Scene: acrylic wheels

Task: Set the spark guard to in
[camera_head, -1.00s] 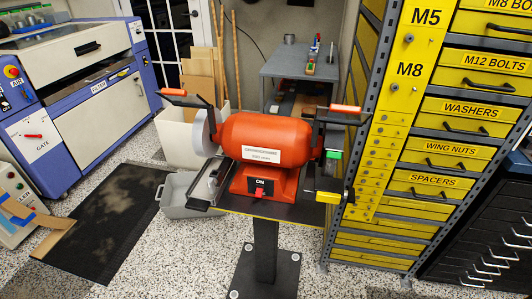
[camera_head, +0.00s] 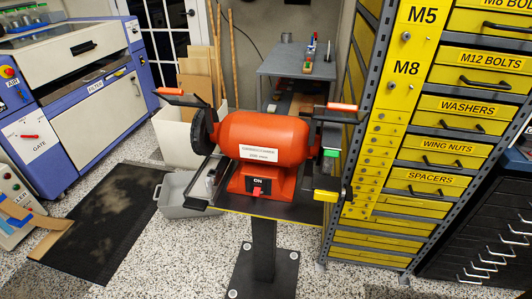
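A red-orange bench grinder (camera_head: 264,137) stands on a black pedestal (camera_head: 263,250) in the middle of the view. At its upper left, a dark guard arm with an orange-tipped handle (camera_head: 169,91) sticks out to the left above a dark wheel (camera_head: 201,131). At its upper right is a similar dark piece with an orange tip (camera_head: 341,106). A red switch (camera_head: 258,192) sits on the base below the word ON. A green piece (camera_head: 331,153) and a yellow piece (camera_head: 326,196) are on the right side. I cannot tell which piece is the spark guard. My gripper is not in view.
A yellow drawer cabinet (camera_head: 405,90) stands close at the right. A grey bin (camera_head: 180,205) is on the floor behind the pedestal at left. A blue-and-white machine (camera_head: 75,95) and a black mat (camera_head: 108,215) are further left. A grey bench (camera_head: 292,66) is behind.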

